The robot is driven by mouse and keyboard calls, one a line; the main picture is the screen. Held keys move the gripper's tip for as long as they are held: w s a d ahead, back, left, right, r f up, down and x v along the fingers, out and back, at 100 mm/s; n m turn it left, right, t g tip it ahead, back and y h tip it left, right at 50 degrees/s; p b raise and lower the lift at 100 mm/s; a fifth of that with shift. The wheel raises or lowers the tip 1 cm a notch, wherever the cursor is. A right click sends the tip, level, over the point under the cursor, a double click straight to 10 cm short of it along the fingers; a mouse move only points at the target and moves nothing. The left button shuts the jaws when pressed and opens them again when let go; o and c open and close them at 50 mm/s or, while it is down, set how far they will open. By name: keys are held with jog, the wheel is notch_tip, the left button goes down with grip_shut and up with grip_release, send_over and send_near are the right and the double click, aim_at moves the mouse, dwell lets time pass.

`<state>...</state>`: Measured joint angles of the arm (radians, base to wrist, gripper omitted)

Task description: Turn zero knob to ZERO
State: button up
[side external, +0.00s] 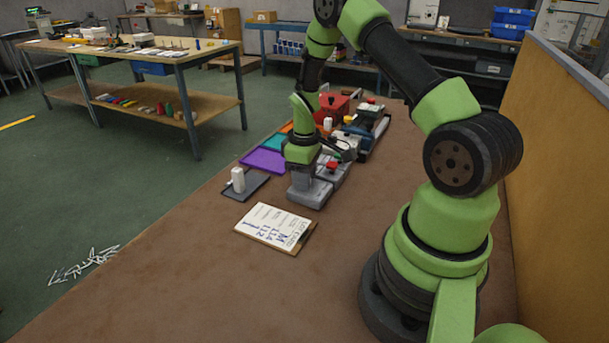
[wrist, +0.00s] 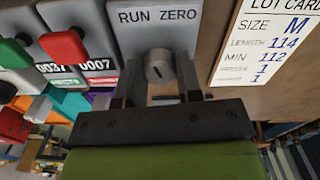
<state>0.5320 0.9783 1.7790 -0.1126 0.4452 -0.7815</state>
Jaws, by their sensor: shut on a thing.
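The zero knob (wrist: 158,66) is a round grey knob with a dark line on its face, on a grey box (wrist: 152,35) marked RUN on the left and ZERO on the right. The line looks close to upright, leaning slightly; which word it points to is hard to tell. My gripper (wrist: 160,82) has a finger on each side of the knob and is shut on it. In the side external view my gripper (side external: 302,182) points down at the grey box (side external: 312,196), and the knob is hidden there.
A lot card (wrist: 275,45) lies right of the box; it also shows on a clipboard (side external: 275,227) in the side view. Counters reading 0037 and 0007 (wrist: 97,64) stand left, by red and green knobs. A dark tray with a white object (side external: 238,180) and coloured bins (side external: 263,160) are nearby.

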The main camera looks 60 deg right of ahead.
jog(key=m, duration=0.6)
jog(key=shift+m, duration=0.3)
jog(key=m, duration=0.6)
jog(key=shift+m, duration=0.4)
jog(key=o, duration=0.7)
jog(key=shift+c, duration=0.2)
jog(key=shift+r, duration=0.1)
notch_tip(320, 180, up, 9)
jog(key=shift+r, duration=0.45)
